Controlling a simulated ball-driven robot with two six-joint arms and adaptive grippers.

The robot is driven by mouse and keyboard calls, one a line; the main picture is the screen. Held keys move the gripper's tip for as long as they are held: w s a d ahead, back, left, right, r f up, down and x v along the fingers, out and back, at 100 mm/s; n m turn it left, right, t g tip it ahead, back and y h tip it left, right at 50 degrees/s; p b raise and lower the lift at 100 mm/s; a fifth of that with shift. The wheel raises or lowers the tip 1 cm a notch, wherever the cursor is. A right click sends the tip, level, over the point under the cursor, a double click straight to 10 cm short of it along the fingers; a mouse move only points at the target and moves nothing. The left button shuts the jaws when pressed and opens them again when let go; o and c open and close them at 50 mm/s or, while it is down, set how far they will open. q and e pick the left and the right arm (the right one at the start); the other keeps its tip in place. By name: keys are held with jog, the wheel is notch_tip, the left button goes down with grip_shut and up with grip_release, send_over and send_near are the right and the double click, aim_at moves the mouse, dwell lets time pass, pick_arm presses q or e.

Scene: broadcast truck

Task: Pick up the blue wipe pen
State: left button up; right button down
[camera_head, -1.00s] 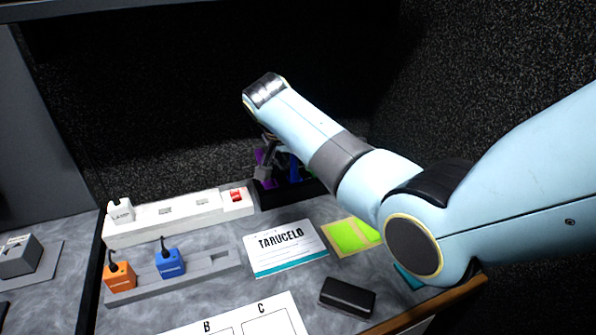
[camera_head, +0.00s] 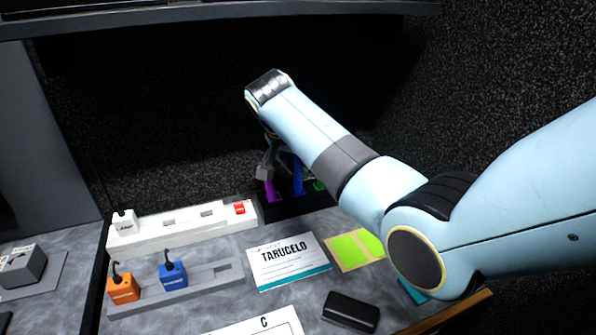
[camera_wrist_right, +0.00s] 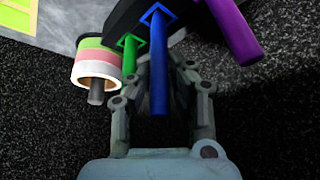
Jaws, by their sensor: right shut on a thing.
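The blue wipe pen (camera_head: 298,178) stands upright in a black holder (camera_head: 291,208) at the back of the desk, between a purple pen (camera_head: 269,190) and a green pen (camera_head: 318,185). In the right wrist view the blue pen (camera_wrist_right: 158,75) lies between the two fingers of my right gripper (camera_wrist_right: 161,66), which is shut on it. Its far end is at a blue square ring on the holder (camera_wrist_right: 185,18). In the head view my right gripper (camera_head: 275,165) is partly hidden behind its own arm. My left gripper is not in view.
A white power strip (camera_head: 180,231), a grey strip with orange (camera_head: 122,289) and blue (camera_head: 172,274) plugs, a TARUCELO card (camera_head: 288,262), green notes (camera_head: 355,248) and a black block (camera_head: 350,312) lie in front. A striped cylinder (camera_wrist_right: 97,65) is beside the green pen.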

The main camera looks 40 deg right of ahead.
jog(key=s+d+r+p, duration=0.1)
jog(key=s+d+r, duration=0.3)
jog(key=s+r, duration=0.4)
jog(key=s, duration=0.3)
